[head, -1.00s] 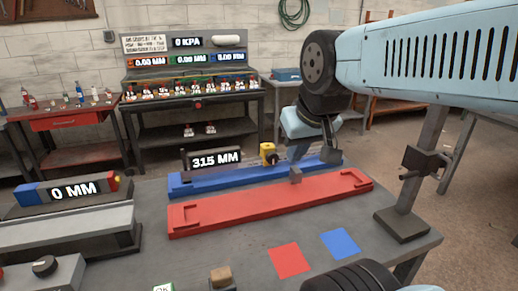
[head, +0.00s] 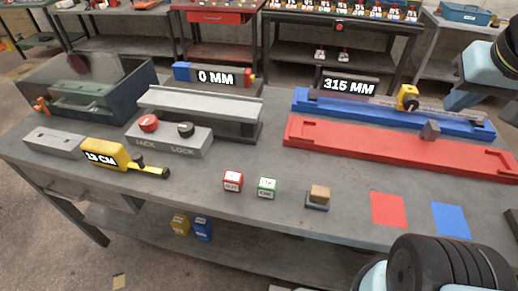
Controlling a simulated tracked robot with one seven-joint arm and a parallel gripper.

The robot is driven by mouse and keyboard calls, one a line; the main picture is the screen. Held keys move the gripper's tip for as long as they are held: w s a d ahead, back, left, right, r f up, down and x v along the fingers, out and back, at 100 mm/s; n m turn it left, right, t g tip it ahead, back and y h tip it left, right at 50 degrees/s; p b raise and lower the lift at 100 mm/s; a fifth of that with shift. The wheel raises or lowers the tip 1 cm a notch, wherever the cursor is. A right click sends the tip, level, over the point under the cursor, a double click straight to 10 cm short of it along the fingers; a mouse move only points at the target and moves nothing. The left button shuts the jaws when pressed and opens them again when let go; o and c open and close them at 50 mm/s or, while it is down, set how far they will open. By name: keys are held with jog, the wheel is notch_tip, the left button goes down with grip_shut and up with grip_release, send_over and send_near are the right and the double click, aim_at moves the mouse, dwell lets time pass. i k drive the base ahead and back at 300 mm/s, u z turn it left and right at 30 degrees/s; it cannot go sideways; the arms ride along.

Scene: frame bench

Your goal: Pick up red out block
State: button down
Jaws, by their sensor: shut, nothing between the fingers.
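The red block (head: 232,181) with a white label, seemingly reading OUT, sits upright on the bench, left of the middle. It stands apart from the green labelled block (head: 267,187) on its right. My gripper (head: 508,108) is at the right edge of the head view, partly cut off, over the far right of the bench. It is shut and holds nothing. It is far to the right of the red block and well apart from it.
A tan block on a small stand (head: 319,195) is right of the green block. The grey JACK/LOCK box (head: 170,139) and yellow 13 CM gauge (head: 122,157) are left. The long red fixture (head: 370,142) lies behind right. Flat red (head: 388,209) and blue (head: 451,219) squares are front right.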

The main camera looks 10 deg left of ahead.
aim_at(232, 180)
jog(key=u, duration=1.3)
jog(key=k, duration=0.85)
jog(key=u, duration=0.25)
jog(key=i, duration=1)
jog(key=z, duration=0.1)
jog(key=k, duration=0.3)
jog(key=u, duration=0.05)
